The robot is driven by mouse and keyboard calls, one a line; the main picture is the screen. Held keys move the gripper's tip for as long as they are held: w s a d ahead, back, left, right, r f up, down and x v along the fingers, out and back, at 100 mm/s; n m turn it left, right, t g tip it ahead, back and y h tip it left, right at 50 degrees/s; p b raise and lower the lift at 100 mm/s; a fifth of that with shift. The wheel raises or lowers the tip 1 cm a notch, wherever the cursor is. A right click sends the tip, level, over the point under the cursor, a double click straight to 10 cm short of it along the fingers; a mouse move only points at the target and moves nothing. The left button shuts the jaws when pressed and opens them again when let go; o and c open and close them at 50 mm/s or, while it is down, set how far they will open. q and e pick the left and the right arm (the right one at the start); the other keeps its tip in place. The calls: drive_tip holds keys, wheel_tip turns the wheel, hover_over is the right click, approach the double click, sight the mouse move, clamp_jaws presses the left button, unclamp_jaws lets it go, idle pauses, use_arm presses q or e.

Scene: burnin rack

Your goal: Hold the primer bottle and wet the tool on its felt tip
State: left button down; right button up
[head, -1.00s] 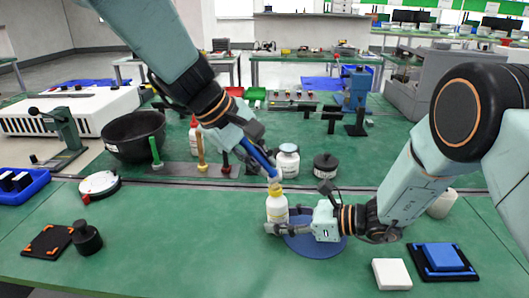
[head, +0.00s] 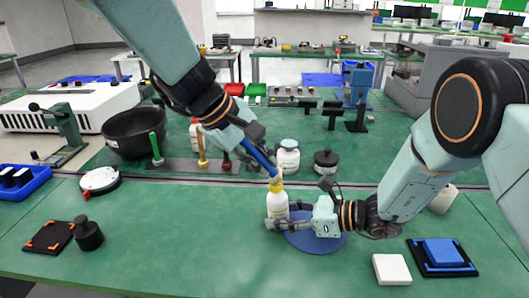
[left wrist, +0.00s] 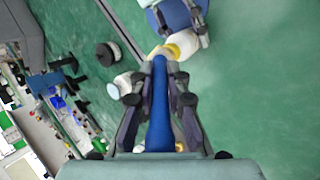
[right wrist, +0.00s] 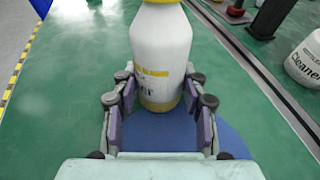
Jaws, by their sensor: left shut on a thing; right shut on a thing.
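The primer bottle (head: 277,206) is white with a yellow band and yellow top, and stands upright at the left part of a round blue mat (head: 318,240). My right gripper (head: 287,214) is shut around its body from the right; the right wrist view shows the bottle (right wrist: 161,50) between the fingers. My left gripper (head: 255,150) is shut on a blue-handled tool (head: 261,160), tilted down toward the bottle. The tool's lower end meets the bottle's yellow top in the head view. The left wrist view shows the tool (left wrist: 159,115) overlapping the bottle top, so contact is not certain.
A tool rack (head: 185,165) and black bowl (head: 134,132) are at left. A white block (head: 391,269) and blue block (head: 443,252) lie front right. The front middle is clear.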

idle(0.4)
use_arm(q)
drive_tip(key=shift+r, duration=3.55)
use_arm(e)
drive_tip(key=o, duration=0.9)
